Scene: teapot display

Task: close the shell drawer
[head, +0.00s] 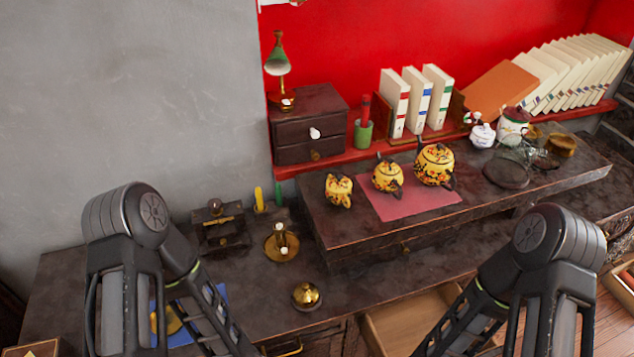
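A small dark chest on the red shelf has an upper drawer (308,130) with a pale, shell-like knob (315,133) and a lower drawer (312,152) with a brass-coloured knob. The upper drawer's front looks about level with the chest; I cannot tell if it stands slightly out. Below the desk top, a light wooden drawer (405,322) is pulled open, and my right forearm covers part of it; its front and handle are hidden. My two arms come up in the foreground and bend down out of the frame. Neither gripper shows.
Three yellow floral teapots (388,176) stand on or beside a pink mat (415,202) on the raised desk part. A green lamp (278,60) stands on the chest. A green cup (363,133) and books (412,98) are right of it. The front desk surface is partly clear.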

